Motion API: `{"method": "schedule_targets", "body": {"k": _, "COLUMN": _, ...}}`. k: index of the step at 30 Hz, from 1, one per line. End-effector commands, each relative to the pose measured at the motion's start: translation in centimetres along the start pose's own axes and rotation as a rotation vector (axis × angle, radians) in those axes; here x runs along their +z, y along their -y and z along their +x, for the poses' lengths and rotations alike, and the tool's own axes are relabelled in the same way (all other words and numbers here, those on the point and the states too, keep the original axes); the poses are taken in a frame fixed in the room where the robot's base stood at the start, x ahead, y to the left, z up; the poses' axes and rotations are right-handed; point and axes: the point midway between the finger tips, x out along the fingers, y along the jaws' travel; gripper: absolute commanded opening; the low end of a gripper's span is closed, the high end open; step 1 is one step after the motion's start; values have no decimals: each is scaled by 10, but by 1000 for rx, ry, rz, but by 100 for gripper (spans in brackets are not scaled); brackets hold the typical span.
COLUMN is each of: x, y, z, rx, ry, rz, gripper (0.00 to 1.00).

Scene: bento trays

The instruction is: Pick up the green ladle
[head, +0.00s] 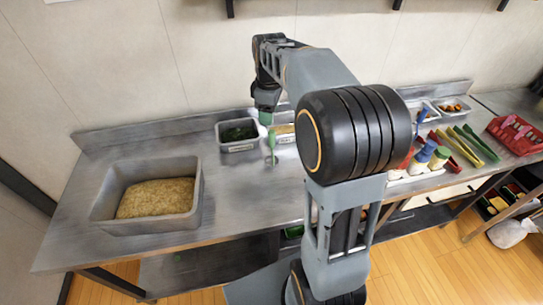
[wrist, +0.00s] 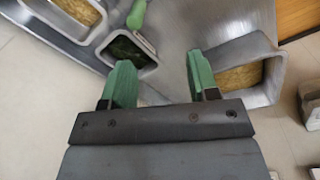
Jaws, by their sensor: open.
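The green ladle (head: 272,143) shows as a handle beside the small grey tray of dark green food (head: 222,133); my arm partly covers this area. In the wrist view, the ladle's green handle (wrist: 137,13) is at the top edge, cut off by the frame, next to the dark green tray (wrist: 151,62). My gripper (wrist: 158,68) is open with nothing between its two green fingers. The handle lies beyond the fingertips, apart from them. In the head view, my gripper (head: 266,113) is above the back of the counter near the small tray.
A large deep grey tray (head: 108,208) of yellowish food stands at the left. Bottles (head: 424,154), tongs (head: 478,145) and a red basket (head: 512,134) are at the right. The wall closes off the back.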

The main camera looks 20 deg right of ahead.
Motion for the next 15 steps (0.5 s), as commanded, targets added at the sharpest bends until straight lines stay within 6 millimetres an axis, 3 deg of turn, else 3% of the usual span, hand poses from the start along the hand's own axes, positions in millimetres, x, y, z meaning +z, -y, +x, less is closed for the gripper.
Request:
{"method": "schedule_targets", "body": {"k": 3, "x": -2, "y": -28, "z": 5, "rx": -33, "ry": 17, "rz": -116, "gripper": 54}}
{"method": "schedule_targets", "body": {"k": 6, "x": -2, "y": -41, "z": 10, "rx": -51, "ry": 23, "rz": -183, "gripper": 54}}
{"method": "schedule_targets", "body": {"k": 15, "x": 0, "y": -46, "z": 57, "rx": -65, "ry": 28, "rz": -228, "gripper": 54}}
